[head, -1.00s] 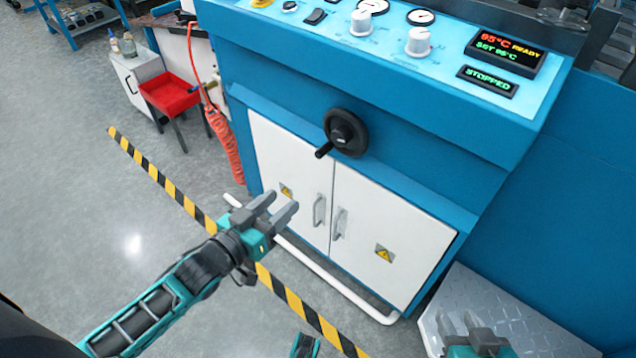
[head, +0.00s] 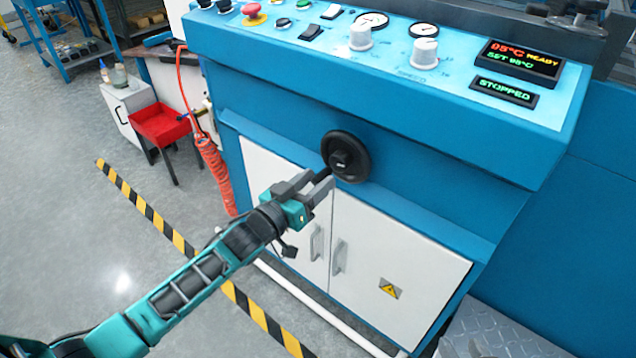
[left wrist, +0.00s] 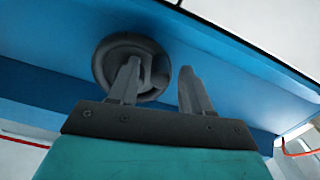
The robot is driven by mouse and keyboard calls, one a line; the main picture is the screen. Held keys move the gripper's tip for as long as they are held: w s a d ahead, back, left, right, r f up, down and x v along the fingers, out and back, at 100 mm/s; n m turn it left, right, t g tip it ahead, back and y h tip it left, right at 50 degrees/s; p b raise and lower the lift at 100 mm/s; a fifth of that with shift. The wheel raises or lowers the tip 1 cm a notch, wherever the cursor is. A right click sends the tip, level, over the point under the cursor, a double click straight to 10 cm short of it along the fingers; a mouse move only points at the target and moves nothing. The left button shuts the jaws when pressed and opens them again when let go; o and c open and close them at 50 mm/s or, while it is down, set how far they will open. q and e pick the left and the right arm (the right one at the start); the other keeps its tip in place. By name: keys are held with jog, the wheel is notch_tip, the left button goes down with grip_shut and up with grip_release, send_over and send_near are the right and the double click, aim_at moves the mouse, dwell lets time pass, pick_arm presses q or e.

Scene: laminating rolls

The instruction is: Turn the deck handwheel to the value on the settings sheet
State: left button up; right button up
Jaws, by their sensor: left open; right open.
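The black deck handwheel (head: 346,157) is on the blue front of the machine, above the white cabinet doors. It also shows in the left wrist view (left wrist: 124,62), behind my left gripper's left finger. My left gripper (head: 322,182) is open, just below and left of the wheel in the head view. In the left wrist view its fingers (left wrist: 160,82) are spread, with the wheel's crank handle partly hidden near the left finger. I cannot tell whether a finger touches the handle. My right gripper is out of view. No settings sheet shows.
The control panel (head: 455,89) above carries knobs, gauges and a display (head: 519,61) with a STOPPED readout (head: 504,92). White doors (head: 385,250) with handles lie below. A red tray (head: 160,125) and an orange coiled hose (head: 215,170) are at left. A metal plate (head: 490,325) is lower right.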

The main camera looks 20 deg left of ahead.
pick_arm(q)
jog(key=shift+x, duration=0.8)
jog(key=shift+c, duration=0.2)
grip_shut()
